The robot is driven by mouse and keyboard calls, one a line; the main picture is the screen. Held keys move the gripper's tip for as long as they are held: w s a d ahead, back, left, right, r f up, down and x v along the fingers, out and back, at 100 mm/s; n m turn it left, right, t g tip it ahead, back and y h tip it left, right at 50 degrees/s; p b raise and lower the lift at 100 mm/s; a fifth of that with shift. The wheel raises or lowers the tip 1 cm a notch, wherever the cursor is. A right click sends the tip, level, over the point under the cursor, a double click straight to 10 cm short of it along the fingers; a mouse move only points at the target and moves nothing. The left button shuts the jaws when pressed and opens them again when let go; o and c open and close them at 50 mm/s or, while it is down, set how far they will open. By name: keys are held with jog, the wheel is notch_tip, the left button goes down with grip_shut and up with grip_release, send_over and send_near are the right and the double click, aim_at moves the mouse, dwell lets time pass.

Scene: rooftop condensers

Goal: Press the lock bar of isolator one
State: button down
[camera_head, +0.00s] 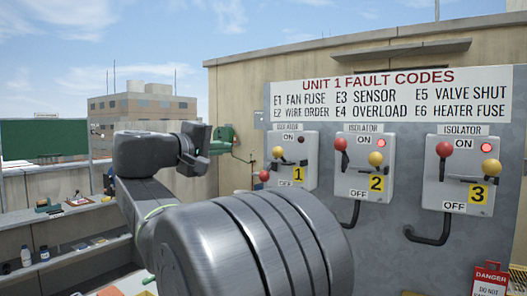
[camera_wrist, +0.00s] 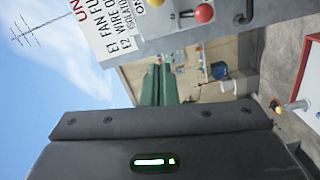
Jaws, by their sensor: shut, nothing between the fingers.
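Isolator one (camera_head: 292,178) is a pale grey box with a yellow "1" label on the panel, left of the others. It has a yellow knob (camera_head: 277,151), a red knob (camera_head: 264,176) low on its left and an unlit lamp (camera_head: 301,139). A dark bar (camera_head: 288,162) crosses its front; its fine shape is unclear. My green gripper (camera_head: 226,143) is left of the box, apart from it. In the wrist view my gripper (camera_wrist: 159,68) has its fingers shut and empty; a red knob (camera_wrist: 203,13) and a yellow knob lie beyond them.
Isolator two (camera_head: 363,170) and isolator three (camera_head: 461,176) are to the right, with lit red lamps and red knobs up. A fault code sign (camera_head: 400,98) hangs above. My arm covers the lower middle of the head view. A shelf with small items (camera_head: 75,245) is at left.

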aim_at(279, 150)
jog(key=w+d+f+p, duration=0.1)
jog(key=w+d+p, duration=0.1)
jog(key=w+d, duration=0.4)
jog(key=d, duration=0.3)
jog(key=shift+w+d+f, duration=0.15)
jog(key=shift+w+d, duration=0.1)
jog(key=shift+d, duration=0.05)
jog(key=s+d+b, duration=0.1)
jog(key=s+d, duration=0.1)
jog(key=d, duration=0.1)
jog(key=shift+s+d+b, duration=0.15)
jog(key=shift+d+b, duration=0.05)
jog(key=shift+b, duration=0.2)
jog(key=shift+a, duration=0.1)
